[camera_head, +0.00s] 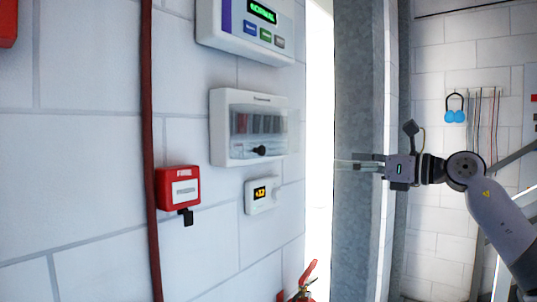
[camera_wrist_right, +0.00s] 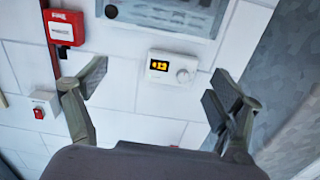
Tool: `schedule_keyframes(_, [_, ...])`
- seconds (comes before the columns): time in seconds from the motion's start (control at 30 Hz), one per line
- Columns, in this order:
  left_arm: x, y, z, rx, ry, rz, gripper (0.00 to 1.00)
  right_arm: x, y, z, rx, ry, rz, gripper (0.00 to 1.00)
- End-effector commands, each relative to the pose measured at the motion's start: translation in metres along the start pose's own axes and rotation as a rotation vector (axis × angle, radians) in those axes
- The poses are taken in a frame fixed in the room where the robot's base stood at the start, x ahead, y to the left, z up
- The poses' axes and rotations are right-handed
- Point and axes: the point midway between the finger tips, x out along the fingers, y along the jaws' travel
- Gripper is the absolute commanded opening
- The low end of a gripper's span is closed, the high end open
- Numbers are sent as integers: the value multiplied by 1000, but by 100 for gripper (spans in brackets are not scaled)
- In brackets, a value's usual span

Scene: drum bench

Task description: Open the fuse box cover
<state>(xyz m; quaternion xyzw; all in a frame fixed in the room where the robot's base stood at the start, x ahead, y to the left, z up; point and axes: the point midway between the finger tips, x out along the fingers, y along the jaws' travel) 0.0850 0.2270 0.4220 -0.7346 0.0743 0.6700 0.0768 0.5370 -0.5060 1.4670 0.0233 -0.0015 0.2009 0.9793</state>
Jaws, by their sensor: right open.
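The fuse box (camera_head: 219,128) is a white wall box with a transparent cover (camera_head: 250,124) over a row of dark red and grey fuses. The cover looks shut, with a black knob (camera_head: 260,150) low on it. In the right wrist view, the cover (camera_wrist_right: 175,9) is cut off at the top edge, with its knob (camera_wrist_right: 111,11) at upper left. My right gripper (camera_head: 347,163) is open and empty, right of the fuse box and apart from it in the head view. In its wrist view the open fingers (camera_wrist_right: 154,84) frame the wall below the box. My left gripper is out of view.
A panel with a green display (camera_head: 225,35) hangs above the fuse box, and a thermostat (camera_head: 262,195) below it. A red fire call point (camera_head: 178,188) and red pipe (camera_head: 150,130) are left. A grey column (camera_head: 357,240) stands behind my right gripper.

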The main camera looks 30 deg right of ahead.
Motion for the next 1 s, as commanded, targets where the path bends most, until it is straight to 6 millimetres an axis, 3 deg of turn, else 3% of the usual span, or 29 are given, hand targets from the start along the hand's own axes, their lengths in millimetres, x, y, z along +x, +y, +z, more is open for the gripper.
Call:
schedule_keyframes(0.1, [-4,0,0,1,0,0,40,-4,4,10,-47,11,-13,87])
schedule_keyframes(0.27, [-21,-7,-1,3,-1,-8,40,15,4,13,-43,11,-10,87])
schedule_keyframes(0.7, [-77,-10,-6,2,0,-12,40,111,4,14,-39,8,-8,87])
schedule_keyframes(1.0, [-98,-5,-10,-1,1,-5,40,157,2,10,-38,8,-11,87])
